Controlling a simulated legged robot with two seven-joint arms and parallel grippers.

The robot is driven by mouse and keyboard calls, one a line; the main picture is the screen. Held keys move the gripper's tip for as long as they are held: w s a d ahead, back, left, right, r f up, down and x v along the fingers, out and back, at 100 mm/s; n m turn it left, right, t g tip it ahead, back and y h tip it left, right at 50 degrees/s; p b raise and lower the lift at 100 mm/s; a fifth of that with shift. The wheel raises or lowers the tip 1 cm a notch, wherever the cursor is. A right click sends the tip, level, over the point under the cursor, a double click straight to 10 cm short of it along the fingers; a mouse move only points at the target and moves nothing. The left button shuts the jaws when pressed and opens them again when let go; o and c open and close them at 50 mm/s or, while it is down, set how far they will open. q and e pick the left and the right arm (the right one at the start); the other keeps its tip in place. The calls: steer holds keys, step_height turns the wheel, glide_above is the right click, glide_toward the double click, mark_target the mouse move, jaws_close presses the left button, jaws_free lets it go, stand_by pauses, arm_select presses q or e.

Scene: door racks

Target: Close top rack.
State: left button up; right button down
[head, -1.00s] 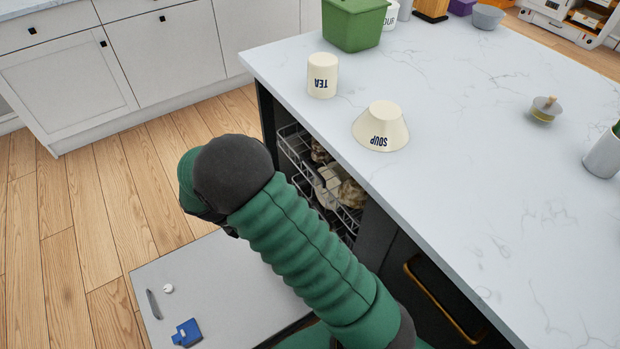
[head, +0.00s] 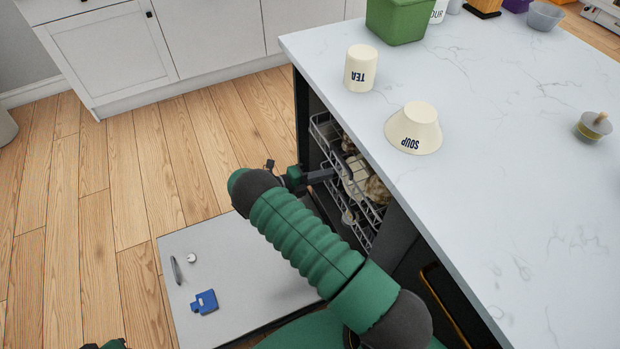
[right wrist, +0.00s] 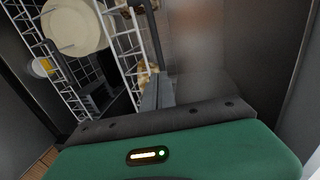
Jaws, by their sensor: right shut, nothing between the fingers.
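The top rack (head: 322,131) is a wire rack holding several dishes, and it shows under the counter's edge in the open dishwasher. My right gripper (head: 328,175) is shut and empty, with its fingers at the rack's outer side; I cannot tell if they touch it. In the right wrist view the shut fingers (right wrist: 153,55) point up beside white wire racking (right wrist: 122,40). A cream plate (right wrist: 75,27) sits to their left. The rack's far inner part is hidden by the counter. A green and dark part of my left arm shows at the head view's bottom edge; its fingers are hidden.
The dishwasher door (head: 235,265) lies open and low, with a blue item (head: 204,302) on it. The white counter (head: 500,170) overhangs the racks and carries a TEA canister (head: 360,70) and a SOUP bowl (head: 414,130). The wooden floor at left is clear.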

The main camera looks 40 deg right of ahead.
steer(key=shift+x, duration=2.5)
steer(key=shift+s, duration=0.1)
steer(key=d, duration=0.1)
steer(key=s+d, duration=0.1)
steer(key=d, duration=0.3)
steer(key=shift+s+d+r, duration=0.15)
steer(key=shift+s, duration=0.2)
steer(key=shift+d+r, duration=0.1)
steer(key=shift+r, duration=0.05)
